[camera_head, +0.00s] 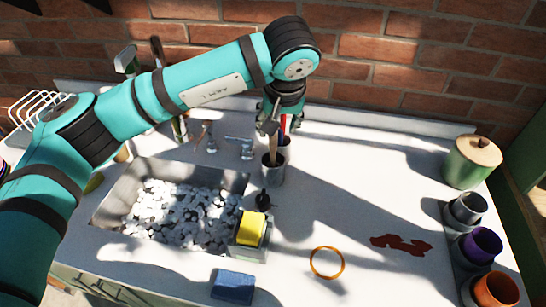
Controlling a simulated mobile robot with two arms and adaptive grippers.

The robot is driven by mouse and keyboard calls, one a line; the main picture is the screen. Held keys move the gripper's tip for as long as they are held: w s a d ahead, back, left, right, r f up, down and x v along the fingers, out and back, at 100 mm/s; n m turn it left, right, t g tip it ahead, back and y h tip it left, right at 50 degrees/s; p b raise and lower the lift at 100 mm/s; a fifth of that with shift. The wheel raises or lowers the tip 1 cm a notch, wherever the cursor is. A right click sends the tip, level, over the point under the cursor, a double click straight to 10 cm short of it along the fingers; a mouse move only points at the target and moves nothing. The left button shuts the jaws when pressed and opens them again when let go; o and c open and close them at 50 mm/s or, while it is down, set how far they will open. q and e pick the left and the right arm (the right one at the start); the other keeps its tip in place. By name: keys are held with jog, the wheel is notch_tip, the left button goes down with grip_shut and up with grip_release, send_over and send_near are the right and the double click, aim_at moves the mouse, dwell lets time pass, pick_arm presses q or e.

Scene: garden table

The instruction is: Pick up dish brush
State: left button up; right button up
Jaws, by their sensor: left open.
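My left gripper (281,118) is open and points down above two grey cups near the back of the white counter. The front cup (272,175) holds an upright wooden handle (272,146), which may be the dish brush; I cannot tell for certain. The rear cup (285,150) holds thin upright items, one red and one blue. The gripper fingers are close to the tops of these items. Contact with them cannot be made out, and the gripper partly hides them. My right gripper is not in view.
A sink (115,203) full of white and grey pieces lies left. A yellow sponge (251,228) sits in a holder, with a blue sponge (233,286) in front. An orange ring (326,262), red stain (401,244), green canister (470,165) and several pots stand right. The brick wall (420,65) is behind.

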aim_at(274, 137)
pick_arm(q)
jog(key=p+x, duration=0.1)
jog(key=x, duration=0.3)
jog(key=shift+r, duration=0.1)
jog(key=shift+w+a+f+p, duration=0.1)
jog(key=shift+w+f+p, duration=0.05)
jog(key=shift+f+p, duration=0.2)
jog(key=x, duration=0.1)
jog(key=p+x, duration=0.2)
jog(key=shift+w+a+f, duration=0.1)
jog(key=shift+a+f, duration=0.15)
jog(key=shift+f, duration=0.1)
jog(key=shift+w+f, duration=0.25)
jog(key=shift+f, duration=0.25)
grip_shut()
